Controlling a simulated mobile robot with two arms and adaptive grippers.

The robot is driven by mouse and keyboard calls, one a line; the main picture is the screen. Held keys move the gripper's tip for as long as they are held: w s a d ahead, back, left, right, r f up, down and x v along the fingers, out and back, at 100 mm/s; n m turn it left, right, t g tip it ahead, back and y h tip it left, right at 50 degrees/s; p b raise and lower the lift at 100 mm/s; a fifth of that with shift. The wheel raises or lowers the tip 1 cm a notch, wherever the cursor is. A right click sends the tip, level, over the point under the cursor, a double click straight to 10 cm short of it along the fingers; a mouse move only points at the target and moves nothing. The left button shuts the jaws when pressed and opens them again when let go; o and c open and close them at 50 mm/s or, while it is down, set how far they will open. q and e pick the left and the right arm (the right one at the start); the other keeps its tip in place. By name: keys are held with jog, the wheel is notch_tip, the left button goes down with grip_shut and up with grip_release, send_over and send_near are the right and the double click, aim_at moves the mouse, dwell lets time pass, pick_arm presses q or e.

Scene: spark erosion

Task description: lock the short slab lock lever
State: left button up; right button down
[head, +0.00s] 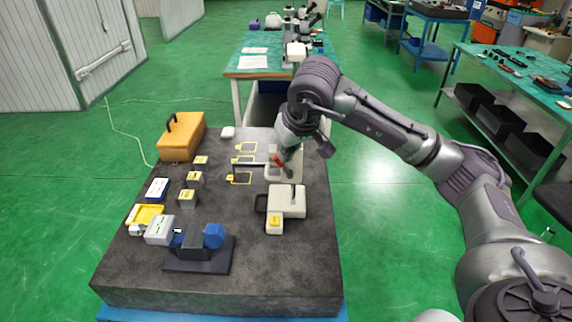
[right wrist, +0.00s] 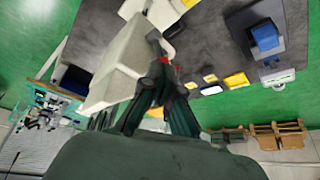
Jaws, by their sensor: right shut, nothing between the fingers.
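My right gripper (head: 283,163) is low over the far right part of the dark stone slab, beside a pale block (head: 298,163). Its fingers are together with nothing between them. In the right wrist view the shut fingertips (right wrist: 163,78) are close beside a large pale block (right wrist: 120,62). A small red part (head: 277,158) shows at the fingertips and looks like a lever end; it also shows in the right wrist view (right wrist: 177,72). Whether the fingers touch it, and the lever's position, I cannot tell. My left gripper is not in view.
A second pale block (head: 288,202) with a dark upright piece stands nearer. An orange case (head: 182,137), several small yellow-topped blocks and a blue-and-black fixture (head: 200,245) stand to the left. The slab's front right is bare.

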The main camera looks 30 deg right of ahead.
jog(key=shift+a+f, duration=0.1)
jog(key=shift+w+a+f, duration=0.4)
jog(key=shift+w+a, duration=0.1)
jog(key=shift+a, duration=0.3)
jog(key=shift+f+b, duration=0.15)
jog(key=shift+b, duration=0.2)
jog(key=r+p, duration=0.1)
jog(key=r, duration=0.2)
jog(key=a+r+p, duration=0.1)
jog(key=r, duration=0.1)
jog(key=shift+w+p, duration=0.3)
jog(key=shift+w, duration=0.05)
dwell(0.8)
jog(key=shift+f, duration=0.1)
dwell(0.3)
